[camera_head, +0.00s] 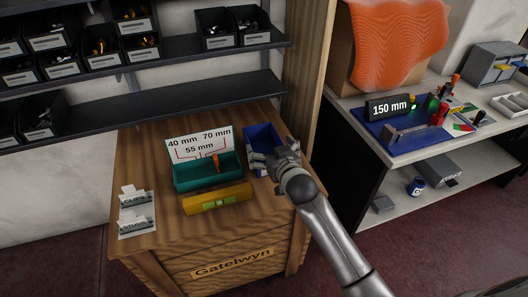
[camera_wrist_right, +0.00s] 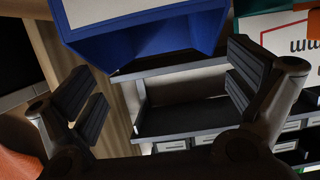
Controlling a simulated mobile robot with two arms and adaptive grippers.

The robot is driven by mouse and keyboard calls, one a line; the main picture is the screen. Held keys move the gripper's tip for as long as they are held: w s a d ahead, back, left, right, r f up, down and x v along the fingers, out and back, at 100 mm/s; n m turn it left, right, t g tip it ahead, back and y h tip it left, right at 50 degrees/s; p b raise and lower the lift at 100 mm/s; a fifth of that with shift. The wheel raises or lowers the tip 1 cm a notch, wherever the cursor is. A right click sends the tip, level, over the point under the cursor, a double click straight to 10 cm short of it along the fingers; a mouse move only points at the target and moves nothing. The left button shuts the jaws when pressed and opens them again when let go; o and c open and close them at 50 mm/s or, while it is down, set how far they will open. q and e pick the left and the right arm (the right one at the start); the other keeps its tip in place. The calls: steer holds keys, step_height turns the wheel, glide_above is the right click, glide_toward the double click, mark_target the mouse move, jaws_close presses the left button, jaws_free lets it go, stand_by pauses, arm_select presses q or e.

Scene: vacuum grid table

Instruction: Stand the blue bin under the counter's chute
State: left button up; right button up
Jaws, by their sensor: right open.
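The blue bin (camera_head: 262,137) stands on the wooden counter (camera_head: 165,255), at its back right, beside the teal box. My right gripper (camera_head: 266,163) is at the near side of the bin, and its wrist hides part of it. In the right wrist view the bin (camera_wrist_right: 150,38) is at the top, in front of and between the spread fingers of the gripper (camera_wrist_right: 165,90). The fingers are open, and I cannot tell whether they touch the bin. I cannot make out a chute in either view. My left gripper is not in view.
A teal box (camera_head: 208,176) with a measurement sign (camera_head: 200,145) and a yellow level (camera_head: 217,199) are left of the bin. Two small card stands (camera_head: 135,212) are at the counter's left. Shelves (camera_head: 190,98) with part bins hang behind. A wooden post (camera_head: 305,75) rises at right.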

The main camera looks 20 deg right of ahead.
mark_target(265, 148)
steer(key=b+x, duration=0.1)
steer(key=x, duration=0.3)
steer(key=shift+w+d, duration=0.1)
steer(key=shift+w, duration=0.25)
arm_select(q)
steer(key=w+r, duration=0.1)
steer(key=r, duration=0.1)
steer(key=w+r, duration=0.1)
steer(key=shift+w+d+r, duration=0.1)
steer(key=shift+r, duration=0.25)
arm_select(e)
steer(key=shift+w, duration=0.35)
steer(key=shift+s+f, duration=0.1)
steer(key=c, duration=0.9)
steer(key=shift+c, duration=0.2)
